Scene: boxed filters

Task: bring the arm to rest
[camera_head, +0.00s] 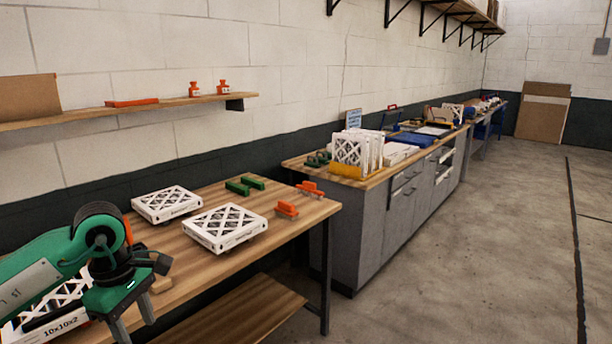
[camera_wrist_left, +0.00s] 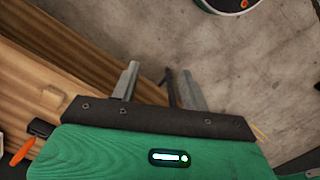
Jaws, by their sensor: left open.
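My left arm comes in from the left in the head view, green with a black wrist. My left gripper (camera_head: 133,328) hangs fingers down at the front edge of the near wooden table (camera_head: 285,225). In the left wrist view, the left gripper (camera_wrist_left: 158,82) shows two grey fingers apart with nothing between them; table wood lies to the left and concrete floor beyond the fingertips. The fingertips are partly cut off in the head view. My right gripper is in neither view.
White boxed filters (camera_head: 224,228) and (camera_head: 166,203) lie on the near table, and another filter box (camera_head: 62,325) is partly behind my arm. Green (camera_head: 245,186) and orange (camera_head: 287,209) pieces lie farther back. A grey cabinet counter (camera_head: 350,228) stands beyond. The floor (camera_head: 470,250) at right is clear.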

